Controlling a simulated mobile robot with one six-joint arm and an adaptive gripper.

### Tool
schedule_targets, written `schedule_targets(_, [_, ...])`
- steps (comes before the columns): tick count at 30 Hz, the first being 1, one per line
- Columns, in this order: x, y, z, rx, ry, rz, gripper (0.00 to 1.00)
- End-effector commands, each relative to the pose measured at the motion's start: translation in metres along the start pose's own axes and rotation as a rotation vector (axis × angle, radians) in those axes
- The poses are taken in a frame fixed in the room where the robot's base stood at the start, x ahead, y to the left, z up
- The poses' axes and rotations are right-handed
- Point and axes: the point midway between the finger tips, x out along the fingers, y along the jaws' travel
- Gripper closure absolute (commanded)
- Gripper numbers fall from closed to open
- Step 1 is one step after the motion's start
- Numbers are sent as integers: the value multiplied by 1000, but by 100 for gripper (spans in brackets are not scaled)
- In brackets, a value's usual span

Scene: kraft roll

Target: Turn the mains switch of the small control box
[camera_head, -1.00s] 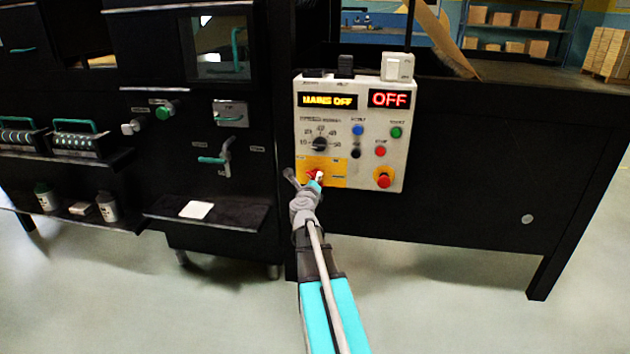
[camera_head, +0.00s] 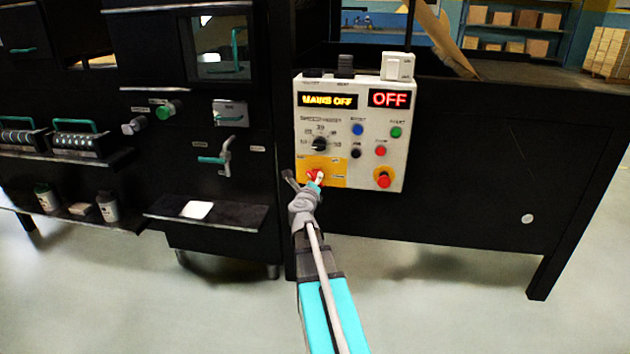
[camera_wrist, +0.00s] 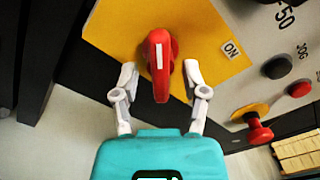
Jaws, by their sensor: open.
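The small control box (camera_head: 352,120) is a pale panel on the dark machine; its displays read "MAINS OFF" and "OFF". The mains switch is a red handle with a white stripe (camera_wrist: 159,62) on a yellow plate (camera_wrist: 115,30), at the box's lower left. An "ON" label (camera_wrist: 231,49) sits to the right of the handle in the wrist view. My gripper (camera_wrist: 160,82) is open, one finger on each side of the red handle, with visible gaps beside it. In the head view my gripper (camera_head: 315,183) partly covers the switch.
A red mushroom button (camera_wrist: 258,131) on a yellow base is right of my gripper, with red and black buttons (camera_wrist: 277,67) above. A dial (camera_head: 319,144) sits above the switch. A shelf (camera_head: 205,213) juts out at left. The floor in front is clear.

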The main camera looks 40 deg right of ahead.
Motion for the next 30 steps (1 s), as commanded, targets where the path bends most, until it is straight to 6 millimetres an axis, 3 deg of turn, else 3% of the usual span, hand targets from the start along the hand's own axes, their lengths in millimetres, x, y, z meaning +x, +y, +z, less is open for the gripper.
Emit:
schedule_targets(18, [-92,-1,-2,0,0,0,43])
schedule_targets(24, [-107,-1,-1,-1,2,-1,43])
schedule_targets(30, [-110,-1,-1,-1,2,-1,43])
